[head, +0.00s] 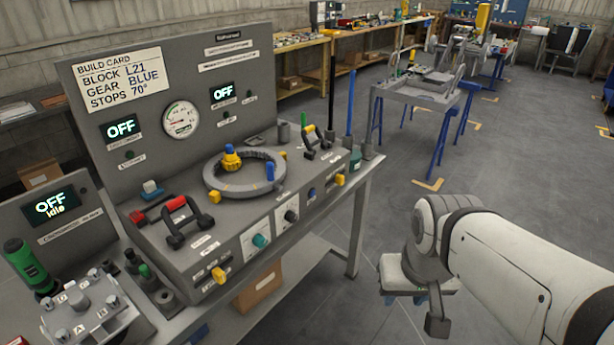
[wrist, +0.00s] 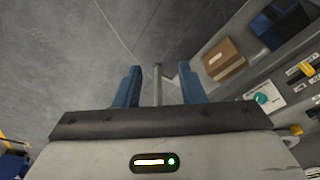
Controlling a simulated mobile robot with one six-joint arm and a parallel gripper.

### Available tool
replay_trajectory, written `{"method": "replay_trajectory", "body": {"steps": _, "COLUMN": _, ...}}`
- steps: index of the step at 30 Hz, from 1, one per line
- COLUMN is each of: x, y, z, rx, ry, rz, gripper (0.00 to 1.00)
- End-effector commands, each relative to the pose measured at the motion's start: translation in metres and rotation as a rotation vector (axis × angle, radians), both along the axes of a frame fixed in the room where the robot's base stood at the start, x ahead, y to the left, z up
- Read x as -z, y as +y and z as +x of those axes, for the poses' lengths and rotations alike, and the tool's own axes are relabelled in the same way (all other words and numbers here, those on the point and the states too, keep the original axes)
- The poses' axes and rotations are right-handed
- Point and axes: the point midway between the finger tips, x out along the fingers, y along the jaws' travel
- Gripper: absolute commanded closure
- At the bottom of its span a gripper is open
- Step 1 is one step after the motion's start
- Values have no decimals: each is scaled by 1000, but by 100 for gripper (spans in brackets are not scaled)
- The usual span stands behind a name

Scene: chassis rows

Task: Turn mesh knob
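The bench console has two rotary knobs on white plates on its front face: a teal knob (head: 260,240) and a black knob (head: 291,216). Their labels are too small to read, so I cannot tell which is the mesh knob. The teal knob also shows at the right of the wrist view (wrist: 261,98), with its white plate. My gripper (head: 405,299) hangs over the floor to the right of the console, well apart from both knobs. In the wrist view its two blue fingers (wrist: 160,75) are spread with nothing between them.
A grey ring (head: 215,185) with yellow and blue pieces sits on the console top. A cardboard box (wrist: 223,60) lies on the shelf below. The floor around my gripper is clear.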

Motion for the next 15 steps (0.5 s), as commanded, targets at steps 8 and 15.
{"method": "replay_trajectory", "body": {"steps": 8, "x": 10, "y": -3, "z": 24, "rx": -9, "ry": -59, "rz": -32, "gripper": 48}}
{"method": "replay_trajectory", "body": {"steps": 15, "x": 44, "y": -22, "z": 142, "rx": -82, "ry": -384, "rz": -144, "gripper": 48}}
